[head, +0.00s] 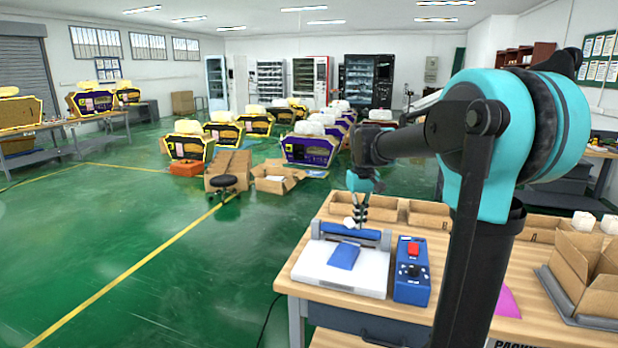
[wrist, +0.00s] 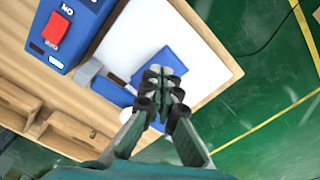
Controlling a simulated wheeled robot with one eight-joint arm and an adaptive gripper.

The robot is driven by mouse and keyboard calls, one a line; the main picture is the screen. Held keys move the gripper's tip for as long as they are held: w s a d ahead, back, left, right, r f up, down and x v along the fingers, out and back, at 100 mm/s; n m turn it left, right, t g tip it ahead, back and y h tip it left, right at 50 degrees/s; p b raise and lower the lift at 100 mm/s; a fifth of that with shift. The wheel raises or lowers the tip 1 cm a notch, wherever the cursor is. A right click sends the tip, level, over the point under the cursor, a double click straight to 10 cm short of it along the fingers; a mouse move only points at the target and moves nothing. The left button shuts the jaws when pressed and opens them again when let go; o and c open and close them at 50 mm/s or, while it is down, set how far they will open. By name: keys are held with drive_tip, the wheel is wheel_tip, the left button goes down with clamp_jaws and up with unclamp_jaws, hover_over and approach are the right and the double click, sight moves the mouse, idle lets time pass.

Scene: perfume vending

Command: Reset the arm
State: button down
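My arm is bent over the wooden workbench (head: 440,255), with its upper link and joint filling the right of the head view. My gripper (head: 360,213) points down above the back of a white and blue sealing device (head: 340,278) on the bench. In the wrist view my gripper (wrist: 165,82) has its fingertips close together, with nothing seen held between them. A blue flat piece (head: 343,256) lies on the device's white top. It also shows in the wrist view (wrist: 172,62), partly hidden by the fingers.
A blue control box (head: 411,272) with a red switch stands right of the device. Cardboard bins (head: 430,216) line the bench's back edge. An open carton (head: 585,275) sits in a tray at the right.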

drive_tip(key=s+d+f+m+t, duration=0.1)
drive_tip(key=s+d+f+t, duration=0.1)
drive_tip(key=s+f, duration=0.7)
drive_tip(key=s+d+f+m+t, duration=0.1)
drive_tip(key=s+d+f+t, duration=0.1)
drive_tip(key=s+f, duration=0.8)
drive_tip(key=s, duration=0.3)
